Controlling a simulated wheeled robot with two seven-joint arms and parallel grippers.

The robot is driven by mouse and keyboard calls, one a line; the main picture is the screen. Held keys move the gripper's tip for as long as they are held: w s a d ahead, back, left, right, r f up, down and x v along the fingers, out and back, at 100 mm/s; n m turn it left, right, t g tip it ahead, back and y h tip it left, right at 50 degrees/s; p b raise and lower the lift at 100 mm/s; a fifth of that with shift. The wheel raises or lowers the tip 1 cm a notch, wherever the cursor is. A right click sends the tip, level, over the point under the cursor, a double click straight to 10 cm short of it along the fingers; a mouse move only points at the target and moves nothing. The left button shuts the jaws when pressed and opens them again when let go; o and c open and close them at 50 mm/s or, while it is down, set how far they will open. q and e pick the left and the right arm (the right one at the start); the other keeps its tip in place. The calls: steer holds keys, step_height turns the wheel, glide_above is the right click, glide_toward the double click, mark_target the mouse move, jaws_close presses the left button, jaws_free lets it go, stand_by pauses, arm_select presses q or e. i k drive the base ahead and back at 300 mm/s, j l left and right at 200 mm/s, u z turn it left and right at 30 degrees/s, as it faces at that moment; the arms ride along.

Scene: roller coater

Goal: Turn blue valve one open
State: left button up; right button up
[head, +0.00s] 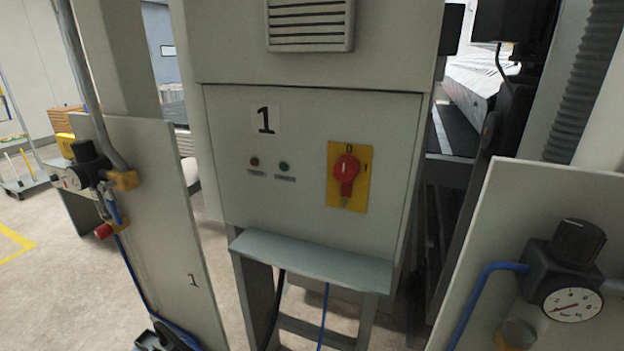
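A post panel (165,210) marked 1 stands at the left. On its left edge are a black regulator (88,160) with a gauge (72,180), brass fittings and a red-ended part (104,231). A small blue part (113,208) sits among the fittings below the regulator, above a blue hose (132,268). It may be the blue valve's handle; its shape and position are too small to tell. Neither of my grippers can be made out in the head view.
A grey cabinet (225,180) marked 1 stands in the middle, with a red rotary switch (346,169) on a yellow plate and a ledge (310,262) below. Another panel (500,215) with a regulator (565,258) is at right. A dark part (163,337) is cut off at bottom.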

mark_target(104, 187)
steer(key=u, duration=1.35)
